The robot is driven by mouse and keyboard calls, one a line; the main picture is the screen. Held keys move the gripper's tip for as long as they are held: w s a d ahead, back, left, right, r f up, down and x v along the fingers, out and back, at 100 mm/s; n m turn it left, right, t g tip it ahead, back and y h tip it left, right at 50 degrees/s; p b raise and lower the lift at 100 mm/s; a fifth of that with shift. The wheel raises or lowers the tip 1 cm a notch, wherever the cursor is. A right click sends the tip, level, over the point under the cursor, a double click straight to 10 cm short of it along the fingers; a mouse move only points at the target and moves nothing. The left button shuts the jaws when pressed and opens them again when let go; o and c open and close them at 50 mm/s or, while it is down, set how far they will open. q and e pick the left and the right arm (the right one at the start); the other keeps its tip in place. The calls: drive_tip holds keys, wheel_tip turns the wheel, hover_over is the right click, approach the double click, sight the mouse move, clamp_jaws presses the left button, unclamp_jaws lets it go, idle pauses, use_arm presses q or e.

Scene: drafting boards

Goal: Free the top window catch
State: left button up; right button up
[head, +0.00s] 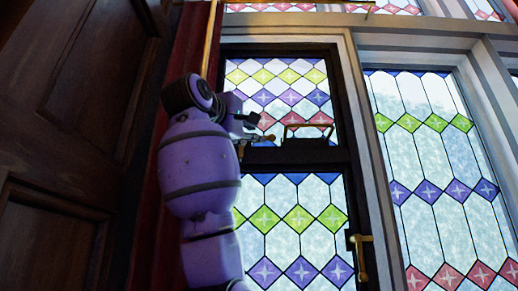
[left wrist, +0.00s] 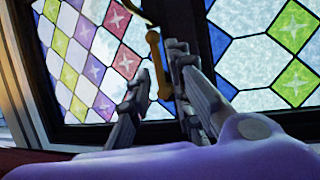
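The upper window sash (head: 283,95) has stained glass in a dark frame and looks closed. A brass catch (left wrist: 155,52) shows in the left wrist view as a slim bar with rounded ends. In the head view a small brass piece (head: 269,138) shows just right of my left gripper (head: 250,134), by the dark rail. In the left wrist view my left gripper (left wrist: 158,98) is open, one finger each side of the catch's lower end. I cannot tell whether they touch it. My right gripper is in neither view.
A brass handle (head: 362,256) is on the lower window's right side. A red curtain (head: 186,50) and dark wood panelling (head: 75,90) stand close on the left.

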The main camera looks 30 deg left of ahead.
use_arm(q)
drive_tip(key=d+x, duration=0.1)
drive_tip(key=x, duration=0.6)
drive_tip(key=shift+a+r, duration=0.3)
drive_tip(key=shift+w, duration=0.1)
drive_tip(key=shift+w, duration=0.1)
clamp_jaws()
